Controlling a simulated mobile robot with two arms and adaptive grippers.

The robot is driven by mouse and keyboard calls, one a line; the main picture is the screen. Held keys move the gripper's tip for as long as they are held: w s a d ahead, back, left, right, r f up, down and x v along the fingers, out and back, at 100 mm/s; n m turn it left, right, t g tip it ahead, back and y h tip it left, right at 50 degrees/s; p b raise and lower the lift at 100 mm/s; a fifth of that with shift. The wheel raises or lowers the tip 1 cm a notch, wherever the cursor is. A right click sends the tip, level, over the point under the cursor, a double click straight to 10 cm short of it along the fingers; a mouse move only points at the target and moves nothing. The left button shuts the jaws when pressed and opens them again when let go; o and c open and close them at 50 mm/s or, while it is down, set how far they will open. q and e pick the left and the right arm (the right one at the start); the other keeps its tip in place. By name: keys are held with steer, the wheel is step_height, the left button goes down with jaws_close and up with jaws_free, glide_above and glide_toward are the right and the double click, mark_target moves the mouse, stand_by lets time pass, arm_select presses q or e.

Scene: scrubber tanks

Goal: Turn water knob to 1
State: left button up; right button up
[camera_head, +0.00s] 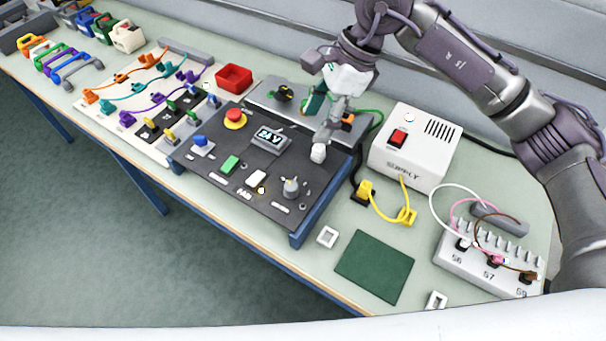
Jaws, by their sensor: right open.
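A dark control panel (258,200) stands on the bench in the middle of the head view. It carries a grey knob (291,187) near its front right corner. A black knob (283,92) sits on a grey box (265,98) behind the panel. I cannot read a label that tells which is the water knob. My right gripper (319,128) is open over the back right of the panel, apart from the grey knob and to the right of the black one. It partly hides the grey box. My left gripper is not in view.
The panel also has a red button (235,118), a blue knob (201,145) and a display (270,139). A white supply box (412,150) and a socket strip (485,258) with cables stand at the right. A red bin (234,77) is behind. A green mat (374,266) lies in front.

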mark_target(292, 185)
steer(key=x, duration=0.6)
steer(key=d+b+x, duration=0.1)
steer(key=x, duration=0.5)
steer(key=d+f+b+x, duration=0.1)
steer(key=x, duration=0.5)
steer(key=shift+w+d+f, duration=0.1)
steer(key=shift+w+f, duration=0.25)
steer(key=shift+f, duration=0.45)
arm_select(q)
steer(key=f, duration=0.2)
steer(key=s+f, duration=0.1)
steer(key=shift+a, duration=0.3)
arm_select(e)
steer(key=shift+c, duration=0.2)
steer(key=c, duration=1.1)
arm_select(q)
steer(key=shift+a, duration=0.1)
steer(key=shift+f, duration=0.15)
